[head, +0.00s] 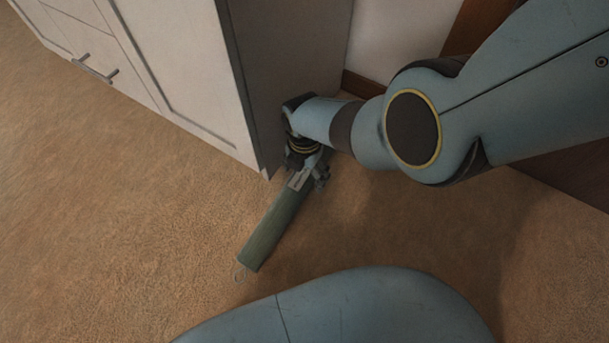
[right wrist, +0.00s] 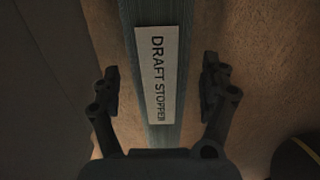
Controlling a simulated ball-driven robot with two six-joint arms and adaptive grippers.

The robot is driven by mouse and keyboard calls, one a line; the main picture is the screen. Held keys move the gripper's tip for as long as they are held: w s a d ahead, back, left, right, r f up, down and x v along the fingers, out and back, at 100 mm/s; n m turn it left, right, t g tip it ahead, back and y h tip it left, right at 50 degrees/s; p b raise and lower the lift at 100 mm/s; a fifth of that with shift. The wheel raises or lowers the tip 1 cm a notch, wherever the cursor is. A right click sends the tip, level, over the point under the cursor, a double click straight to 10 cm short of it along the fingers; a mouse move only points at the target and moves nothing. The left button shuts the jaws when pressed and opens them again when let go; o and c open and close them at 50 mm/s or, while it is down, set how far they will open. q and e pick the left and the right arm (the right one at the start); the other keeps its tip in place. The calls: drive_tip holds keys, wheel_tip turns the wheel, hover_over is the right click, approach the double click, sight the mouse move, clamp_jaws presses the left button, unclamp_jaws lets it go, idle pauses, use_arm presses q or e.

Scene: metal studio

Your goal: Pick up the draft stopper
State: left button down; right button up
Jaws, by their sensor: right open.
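The draft stopper (head: 272,228) is a long grey-green bar with a loop at its near end, lying on the carpet beside the white cabinet. Its far part is hidden under my right arm in the head view. In the right wrist view the draft stopper (right wrist: 160,22) runs between the fingers, with a pale label reading "DRAFT STOPPER". My right gripper (right wrist: 160,88) is open, with one finger on each side of the stopper and a gap on both sides. In the head view the right gripper (head: 306,176) is over the stopper's labelled part. My left gripper is not in view.
The white cabinet (head: 180,70) with a handled drawer stands close to the left of my right gripper, its dark side panel (head: 285,55) near the wrist. A wall and brown baseboard (head: 362,85) are behind. Carpet (head: 110,220) is clear at the left.

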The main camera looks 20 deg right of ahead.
drive_tip(key=shift+c, duration=0.4)
clamp_jaws()
idle(0.4)
